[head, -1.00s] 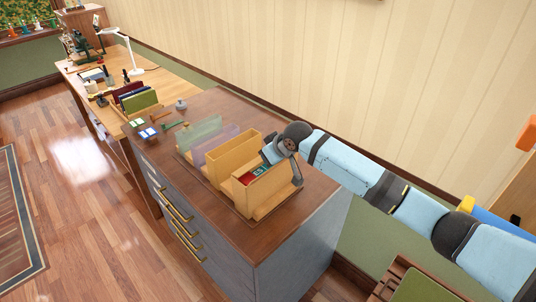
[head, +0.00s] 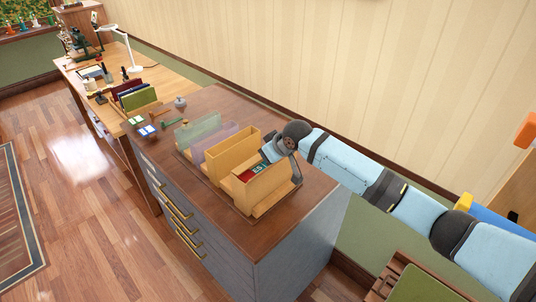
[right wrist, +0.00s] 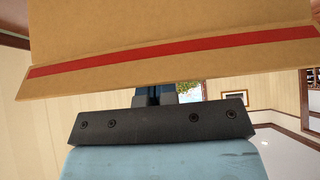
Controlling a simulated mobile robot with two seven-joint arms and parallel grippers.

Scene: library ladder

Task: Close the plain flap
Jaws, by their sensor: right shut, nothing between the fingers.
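Red and green items show inside the front box. My right gripper (head: 296,170) is at the right side of the front box, shut and empty. In the right wrist view, a tan cardboard panel (right wrist: 170,25) with a red stripe (right wrist: 180,52) spans the top and hides the fingertips. I cannot tell which part is the plain flap, or whether the gripper touches the panel. My left gripper is not in view.
A green and a purple translucent panel (head: 199,130) stand left of the boxes. Small cards (head: 146,130) and a green-handled tool (head: 172,123) lie farther left on the cabinet top (head: 240,232). A desk with a white lamp (head: 130,50) stands beyond. A wall runs behind.

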